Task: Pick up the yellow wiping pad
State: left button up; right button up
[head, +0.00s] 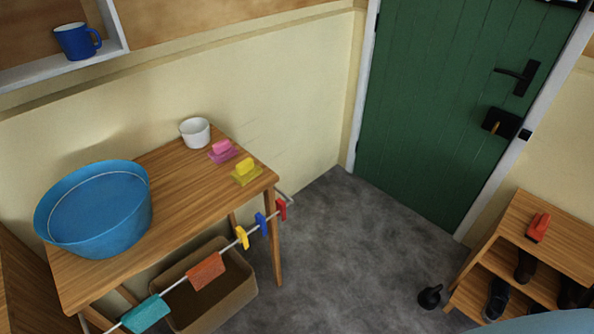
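The yellow wiping pad (246,172) lies on the wooden table (185,178), near its right corner. A pink wiping pad (223,151) lies just behind it, a little to the left. Neither of my grippers shows in the head view.
A large blue basin (97,208) covers the table's left part, and a white pot (195,132) stands at the back. A rail (173,287) with clips and cloths runs along the front, above a brown bin (242,288). A shoe shelf (553,220) stands right; grey floor (345,255) lies between.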

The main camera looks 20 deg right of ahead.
aim_at(246, 171)
jog(key=z, duration=0.45)
jog(key=i, duration=0.9)
jog(key=u, duration=0.1)
